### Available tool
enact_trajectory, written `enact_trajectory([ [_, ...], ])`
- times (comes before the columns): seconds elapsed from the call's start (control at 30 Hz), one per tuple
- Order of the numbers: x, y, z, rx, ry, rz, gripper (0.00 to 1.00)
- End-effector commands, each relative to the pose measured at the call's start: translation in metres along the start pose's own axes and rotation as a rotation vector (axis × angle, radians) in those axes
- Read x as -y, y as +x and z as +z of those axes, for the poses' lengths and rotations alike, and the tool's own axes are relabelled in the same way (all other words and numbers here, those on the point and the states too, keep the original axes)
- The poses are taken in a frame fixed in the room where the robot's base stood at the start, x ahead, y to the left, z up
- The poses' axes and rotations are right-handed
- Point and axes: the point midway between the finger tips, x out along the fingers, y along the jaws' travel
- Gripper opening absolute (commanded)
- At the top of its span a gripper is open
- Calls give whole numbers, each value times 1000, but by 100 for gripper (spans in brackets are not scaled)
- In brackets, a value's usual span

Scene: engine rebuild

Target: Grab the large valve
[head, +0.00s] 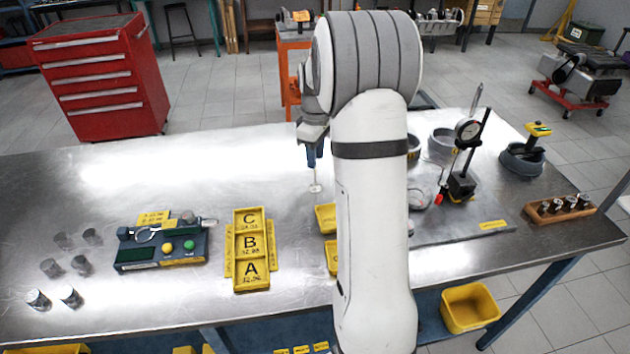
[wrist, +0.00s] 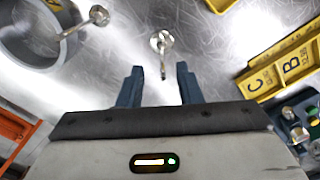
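A metal valve (head: 315,188) stands or lies on the steel table just below my gripper in the head view. In the wrist view this valve (wrist: 161,41) shows its round head ahead of my fingers, with its thin stem pointing back toward the gap between them. My gripper (wrist: 161,76) has its two blue fingers apart with nothing clamped between them. In the head view my gripper (head: 314,155) points down over the table. A second valve (wrist: 98,15) shows at the upper left of the wrist view, by a grey ring. I cannot tell their sizes apart surely.
The grey ring (wrist: 18,45) is left of my fingers in the wrist view. A yellow tray marked A, B, C (head: 250,285) and small yellow bins (head: 326,217) stand nearby. A dial gauge stand (head: 462,185) is at right. My arm hides part of the table.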

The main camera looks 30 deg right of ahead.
Motion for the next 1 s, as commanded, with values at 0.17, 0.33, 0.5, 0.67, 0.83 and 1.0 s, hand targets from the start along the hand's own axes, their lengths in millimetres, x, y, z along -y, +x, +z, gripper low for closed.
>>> enact_trajectory([
  [0.17,2,24,1,3,1,-4,32],
  [0.33,2,46,0,2,2,-2,32],
  [0.5,2,52,0,0,2,0,32],
  [0.67,2,52,1,0,3,0,30],
  [0.83,2,52,1,0,3,0,16],
  [1.0,2,52,1,0,3,0,2],
])
